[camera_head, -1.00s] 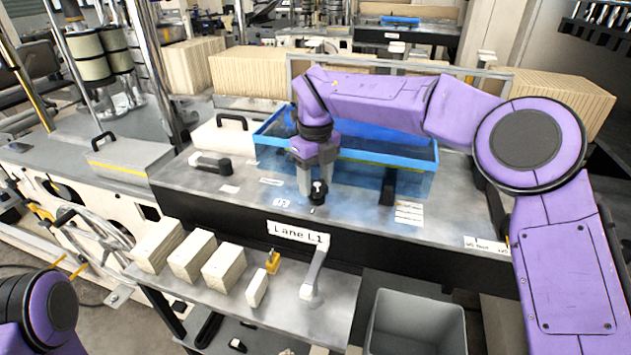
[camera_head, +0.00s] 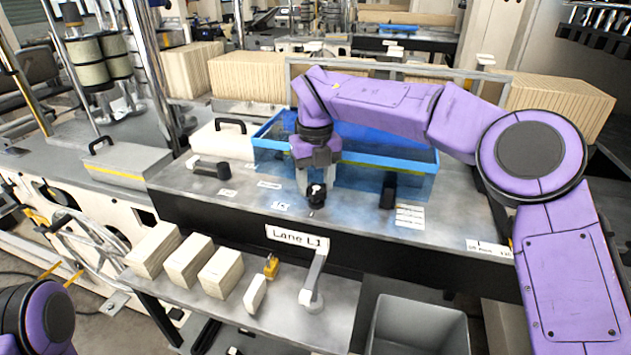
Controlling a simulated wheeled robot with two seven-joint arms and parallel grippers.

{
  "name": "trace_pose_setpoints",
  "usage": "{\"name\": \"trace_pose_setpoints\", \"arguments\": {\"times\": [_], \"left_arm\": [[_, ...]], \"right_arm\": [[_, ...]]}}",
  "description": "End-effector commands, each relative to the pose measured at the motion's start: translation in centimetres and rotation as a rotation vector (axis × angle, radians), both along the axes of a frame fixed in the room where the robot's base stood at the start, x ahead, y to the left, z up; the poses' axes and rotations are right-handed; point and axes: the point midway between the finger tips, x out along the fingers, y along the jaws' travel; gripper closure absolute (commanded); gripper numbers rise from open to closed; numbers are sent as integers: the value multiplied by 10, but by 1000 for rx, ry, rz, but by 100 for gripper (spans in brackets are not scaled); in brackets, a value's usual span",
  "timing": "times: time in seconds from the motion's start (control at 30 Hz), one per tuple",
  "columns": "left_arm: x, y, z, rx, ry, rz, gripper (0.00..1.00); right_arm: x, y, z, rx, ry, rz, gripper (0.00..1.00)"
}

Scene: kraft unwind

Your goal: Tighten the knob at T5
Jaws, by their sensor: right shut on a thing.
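My right gripper (camera_head: 317,190) points down at the grey machine table in front of the blue-rimmed clear tray (camera_head: 392,164). It is shut on a small black knob (camera_head: 317,201), whose lower part shows below the fingers. A small label (camera_head: 281,205) lies on the table just left of the knob; its print is too small to read surely. Of my left arm only a purple and black link shows at the lower left; its gripper is out of view.
A black-handled lever (camera_head: 210,168) lies left on the table, and a black block (camera_head: 388,190) stands right of the knob. On the lower shelf are several pale blocks (camera_head: 220,272), a yellow piece (camera_head: 271,266) and a grey handle (camera_head: 313,281). A grey bin (camera_head: 418,325) stands below right.

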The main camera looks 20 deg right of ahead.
Motion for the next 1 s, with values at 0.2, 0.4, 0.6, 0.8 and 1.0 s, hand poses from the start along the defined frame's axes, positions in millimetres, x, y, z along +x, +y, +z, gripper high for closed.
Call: {"name": "trace_pose_setpoints", "arguments": {"times": [0.2,0.4,0.6,0.8,1.0], "left_arm": [[0,0,1,0,0,0,57],[0,0,1,0,0,0,57],[0,0,0,0,0,0,57],[0,0,1,0,0,0,57],[0,0,10,0,0,0,57]], "right_arm": [[2,-1,6,1,-15,-1,31],[1,-1,3,0,-9,0,22],[2,-1,10,0,-9,0,22],[2,0,55,0,-12,-1,22],[1,0,98,0,-10,-1,22]]}}
